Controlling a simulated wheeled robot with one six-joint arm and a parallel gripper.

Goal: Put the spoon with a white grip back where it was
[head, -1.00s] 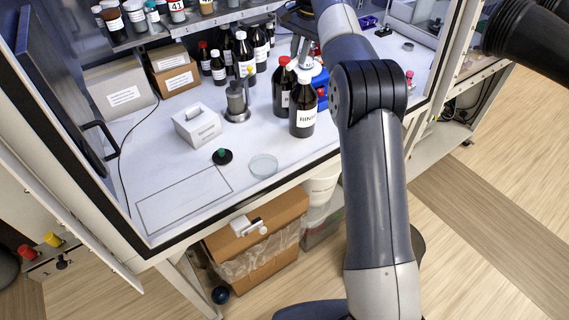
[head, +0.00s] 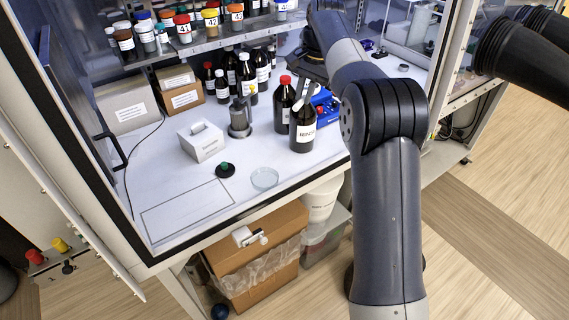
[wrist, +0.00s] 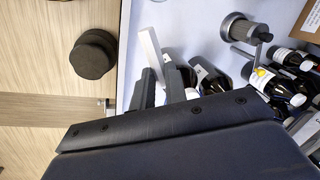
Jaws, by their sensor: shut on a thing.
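My gripper (wrist: 161,82) is shut on a pale, straight bar (wrist: 150,50), which sticks out past the fingers in the wrist view. It looks like the white grip of the spoon; the spoon's bowl cannot be made out. In the head view my gripper (head: 300,74) is over the bench, by the dark bottles, and a thin pale piece shows below it. A grey metal cylinder on a round steel base (head: 239,122) stands to the left of the gripper; it also shows in the wrist view (wrist: 240,28). No empty spot for the spoon can be made out.
A red-capped bottle (head: 284,97) and a labelled brown bottle (head: 302,133) stand close under my gripper. The outlined rectangle (head: 188,208) is bare.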

